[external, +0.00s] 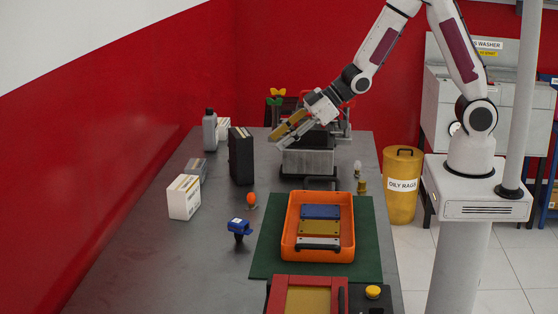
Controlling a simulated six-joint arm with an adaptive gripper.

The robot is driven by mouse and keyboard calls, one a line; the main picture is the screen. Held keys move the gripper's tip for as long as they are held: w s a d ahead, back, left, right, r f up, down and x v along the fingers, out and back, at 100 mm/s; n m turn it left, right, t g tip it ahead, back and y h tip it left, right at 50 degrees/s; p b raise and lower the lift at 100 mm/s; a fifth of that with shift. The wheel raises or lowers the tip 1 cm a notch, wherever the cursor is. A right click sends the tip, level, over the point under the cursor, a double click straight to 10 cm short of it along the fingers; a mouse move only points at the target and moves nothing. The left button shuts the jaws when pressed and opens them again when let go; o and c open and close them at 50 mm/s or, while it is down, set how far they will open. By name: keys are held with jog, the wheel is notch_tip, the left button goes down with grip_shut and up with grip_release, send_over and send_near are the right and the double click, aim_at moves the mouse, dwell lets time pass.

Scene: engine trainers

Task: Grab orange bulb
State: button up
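The orange bulb (251,198) stands on the grey table, left of the green mat, with its orange globe up and a pale base below. My gripper (277,140) is high over the back of the table, up and to the right of the bulb in the picture.
An orange tray (346,252) lies on the green mat (267,247) to the right. A clear bulb (357,168) stands farther back.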

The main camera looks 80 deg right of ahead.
aim_at(252, 202)
jog(key=a+f+y, duration=0.1)
jog(key=a+f, duration=0.1)
jog(key=f, duration=0.1)
jog(key=w+a+f+n+y, duration=0.1)
jog(key=a+f, duration=0.1)
jog(key=f, duration=0.1)
jog(key=w+a+f+y, duration=0.1)
jog(key=a+f, duration=0.1)
jog(key=f, duration=0.1)
jog(key=shift+a+f+y, duration=0.35)
jog(key=shift+y, duration=0.05)
jog(key=shift+s+a+f+n, duration=0.15)
jog(key=shift+a+f+n, duration=0.15)
jog(key=shift+a+f, duration=0.15)
jog(key=shift+x, duration=1.25)
jog(key=shift+x, duration=2.65)
jog(key=shift+d, duration=0.1)
jog(key=c, duration=0.9)
